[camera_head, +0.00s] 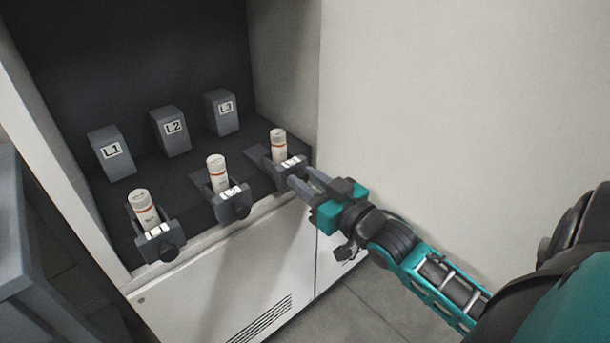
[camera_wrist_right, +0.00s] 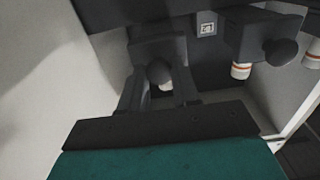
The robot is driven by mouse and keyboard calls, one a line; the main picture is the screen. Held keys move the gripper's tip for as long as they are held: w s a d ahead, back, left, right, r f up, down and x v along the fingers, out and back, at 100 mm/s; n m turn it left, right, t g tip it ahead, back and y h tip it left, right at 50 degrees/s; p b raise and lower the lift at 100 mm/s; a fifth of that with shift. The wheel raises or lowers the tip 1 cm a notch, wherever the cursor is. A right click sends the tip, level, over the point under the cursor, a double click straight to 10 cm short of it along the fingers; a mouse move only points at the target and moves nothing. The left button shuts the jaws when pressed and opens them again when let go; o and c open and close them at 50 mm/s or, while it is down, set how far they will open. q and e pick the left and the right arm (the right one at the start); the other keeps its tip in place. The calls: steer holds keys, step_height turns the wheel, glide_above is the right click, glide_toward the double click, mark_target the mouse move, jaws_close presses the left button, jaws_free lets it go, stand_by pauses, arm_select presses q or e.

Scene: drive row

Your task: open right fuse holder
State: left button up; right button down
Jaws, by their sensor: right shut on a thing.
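The right fuse holder (camera_head: 289,166) is dark grey and is tipped forward out of the cabinet. A white fuse (camera_head: 279,144) with an orange band shows in it, behind the front face. My right gripper (camera_head: 299,183) reaches in from the right and is shut on this holder's knob. In the right wrist view the round knob (camera_wrist_right: 159,72) sits between the two fingers, below the holder body (camera_wrist_right: 158,47). The fingers partly hide the knob in the head view. My left gripper is not in view.
The middle holder (camera_head: 234,204) and left holder (camera_head: 155,241) are also tipped forward, each with a fuse. Blocks labelled L1 (camera_head: 112,156), L2 (camera_head: 171,134) and L3 (camera_head: 222,114) stand behind. The cabinet's side wall (camera_head: 285,75) is close on the right. Free floor lies in front.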

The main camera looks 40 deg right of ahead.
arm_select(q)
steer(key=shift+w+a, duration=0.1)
arm_select(e)
steer(key=c, duration=0.8)
jaws_free()
arm_select(q)
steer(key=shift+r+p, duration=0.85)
steer(key=shift+p, duration=0.05)
arm_select(e)
steer(key=s, duration=0.8)
steer(key=s+d, duration=0.1)
steer(key=s, duration=0.3)
steer(key=shift+s, duration=0.4)
